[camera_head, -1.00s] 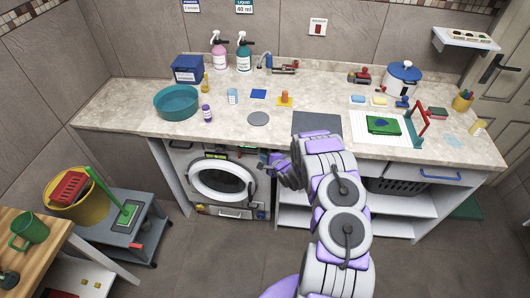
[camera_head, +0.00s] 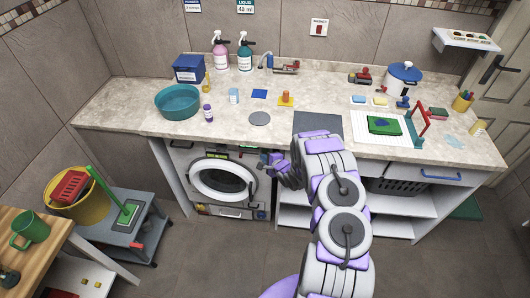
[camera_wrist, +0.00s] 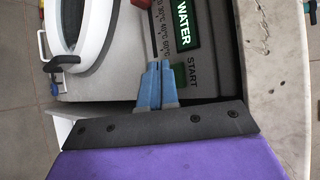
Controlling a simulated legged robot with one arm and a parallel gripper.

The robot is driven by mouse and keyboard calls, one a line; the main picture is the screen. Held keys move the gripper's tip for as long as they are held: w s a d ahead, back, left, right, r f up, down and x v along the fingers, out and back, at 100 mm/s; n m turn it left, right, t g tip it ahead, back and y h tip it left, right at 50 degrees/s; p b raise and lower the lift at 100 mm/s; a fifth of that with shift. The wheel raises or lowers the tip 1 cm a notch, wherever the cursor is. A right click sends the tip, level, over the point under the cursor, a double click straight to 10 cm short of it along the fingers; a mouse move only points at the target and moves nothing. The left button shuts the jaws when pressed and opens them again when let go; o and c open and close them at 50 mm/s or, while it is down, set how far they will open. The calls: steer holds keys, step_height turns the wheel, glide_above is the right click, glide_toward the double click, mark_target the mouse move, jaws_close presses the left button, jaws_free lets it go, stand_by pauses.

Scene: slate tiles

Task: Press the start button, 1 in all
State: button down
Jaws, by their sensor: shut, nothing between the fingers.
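The front-loading washing machine (camera_head: 180,180) stands under the counter, its round door shut. In the wrist view its control panel (camera_wrist: 215,55) shows a START label (camera_wrist: 193,72), a green WATER label (camera_wrist: 186,25) and temperature marks. My gripper (camera_head: 262,160) is at the panel's right part. In the wrist view its blue fingers (camera_wrist: 158,64) are together and empty, with their tips just left of the START label. Whether the tips touch the panel I cannot tell.
The counter (camera_head: 120,118) above holds a teal basin (camera_head: 179,103), bottles and other small items. The counter edge lies close to my gripper. A grey trolley (camera_head: 105,238) with a yellow bucket (camera_head: 84,204) stands at left. The floor before the machine is clear.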

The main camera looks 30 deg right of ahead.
steer(key=shift+w+d, duration=0.1)
steer(key=shift+d, duration=0.05)
steer(key=shift+w+d+r+p, duration=0.1)
steer(key=shift+w+d+p, duration=0.15)
steer(key=shift+p, duration=0.45)
